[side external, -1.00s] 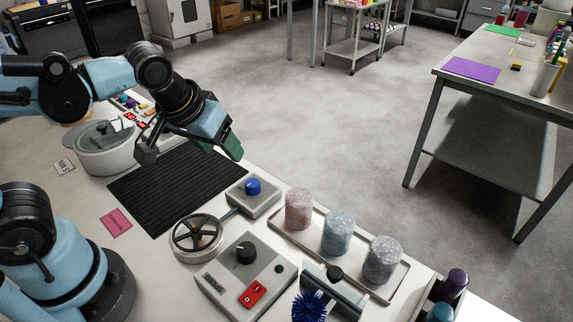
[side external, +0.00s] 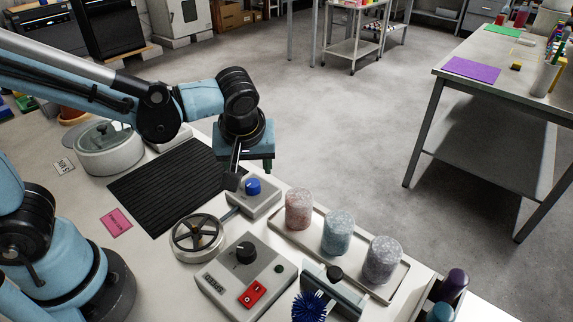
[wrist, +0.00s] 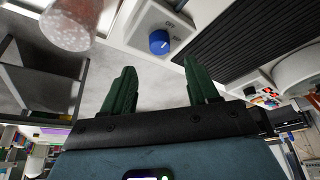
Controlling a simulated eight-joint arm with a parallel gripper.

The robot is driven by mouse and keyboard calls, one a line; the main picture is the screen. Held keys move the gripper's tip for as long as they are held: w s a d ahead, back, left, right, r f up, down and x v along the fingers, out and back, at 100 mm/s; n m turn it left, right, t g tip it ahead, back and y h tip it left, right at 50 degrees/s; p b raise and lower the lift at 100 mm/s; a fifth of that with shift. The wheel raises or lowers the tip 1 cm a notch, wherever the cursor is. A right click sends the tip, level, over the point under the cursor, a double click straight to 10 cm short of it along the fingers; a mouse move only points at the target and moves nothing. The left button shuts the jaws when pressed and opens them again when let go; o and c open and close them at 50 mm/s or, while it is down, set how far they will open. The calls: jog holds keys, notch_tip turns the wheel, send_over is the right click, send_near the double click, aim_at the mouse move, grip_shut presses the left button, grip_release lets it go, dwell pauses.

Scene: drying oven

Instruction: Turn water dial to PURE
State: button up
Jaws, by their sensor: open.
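A blue dial (side external: 253,187) sits on a small grey box (side external: 247,203) near the table's far edge. In the wrist view the blue dial (wrist: 159,42) has a white mark and small lettering beside it; one label seems to read OFF. No PURE label is readable. A black dial (side external: 246,253) sits on a larger grey control box (side external: 222,283). My gripper (side external: 251,174) is open and empty, pointing down just above and behind the blue dial. In the wrist view the dial lies beyond the green fingers (wrist: 160,78), apart from them.
A grey handwheel (side external: 196,238) stands left of the small box. A tray (side external: 402,283) with pink, blue and grey cylinders (side external: 380,262) is to the right. A blue brush (side external: 309,306) is in front. The black ribbed mat (side external: 160,190) is bare.

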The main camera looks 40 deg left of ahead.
aim_at(252, 183)
jog(key=shift+x, duration=3.75)
jog(key=c, duration=1)
